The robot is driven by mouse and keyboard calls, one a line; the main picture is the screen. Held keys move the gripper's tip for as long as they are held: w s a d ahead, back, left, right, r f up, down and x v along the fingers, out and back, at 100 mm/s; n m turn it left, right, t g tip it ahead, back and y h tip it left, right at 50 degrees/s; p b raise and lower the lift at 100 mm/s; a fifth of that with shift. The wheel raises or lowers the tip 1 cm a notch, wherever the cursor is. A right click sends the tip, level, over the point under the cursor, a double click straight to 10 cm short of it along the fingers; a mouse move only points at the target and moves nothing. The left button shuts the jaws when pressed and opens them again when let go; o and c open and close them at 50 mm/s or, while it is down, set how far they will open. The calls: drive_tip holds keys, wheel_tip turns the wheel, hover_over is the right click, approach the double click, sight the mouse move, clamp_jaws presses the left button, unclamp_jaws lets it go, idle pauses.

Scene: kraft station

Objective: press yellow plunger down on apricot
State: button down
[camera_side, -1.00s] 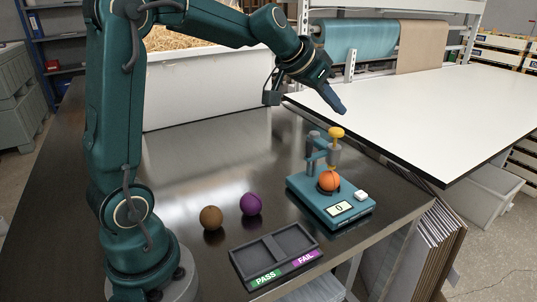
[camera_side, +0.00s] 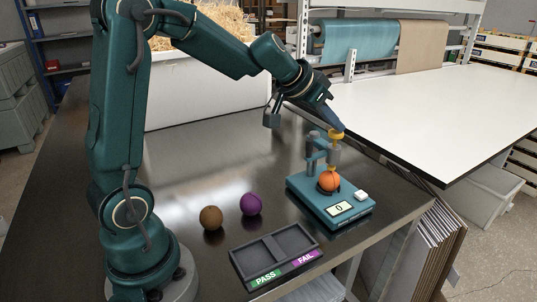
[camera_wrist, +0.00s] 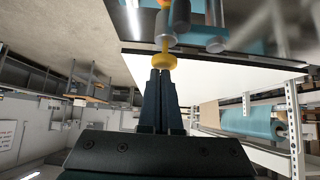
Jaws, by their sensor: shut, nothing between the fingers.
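The yellow plunger (camera_side: 336,135) tops the grey press of a blue tester (camera_side: 334,207) on the dark table. The orange apricot (camera_side: 329,181) sits on the tester under the press head. The tester's display shows 0. My gripper (camera_side: 338,127) is shut and empty, its fingertips at the top of the plunger, apparently touching it. In the wrist view my shut fingertips (camera_wrist: 160,72) meet the yellow plunger (camera_wrist: 165,60); whether they press on it I cannot tell. A bit of the apricot (camera_wrist: 163,3) shows at the top edge there.
A brown ball (camera_side: 211,217) and a purple ball (camera_side: 251,204) lie left of the tester. A dark two-part tray (camera_side: 240,262) with PASS and FAIL labels is in front. A white box (camera_side: 200,88) of straw stands behind.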

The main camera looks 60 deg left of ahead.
drive_tip(key=shift+s+f, duration=0.1)
drive_tip(key=shift+f, duration=0.85)
drive_tip(key=shift+s+a+f, duration=0.1)
drive_tip(key=shift+a+f, duration=0.1)
drive_tip(key=shift+f, duration=0.15)
drive_tip(key=shift+r, duration=1.4)
drive_tip(key=r, duration=0.2)
drive_tip(key=shift+w+d+r, duration=0.15)
drive_tip(key=shift+w+r, duration=0.1)
drive_tip(key=shift+r, duration=0.05)
drive_tip(key=v, duration=1)
drive_tip(key=shift+d+r, duration=0.1)
drive_tip(key=shift+d, duration=0.05)
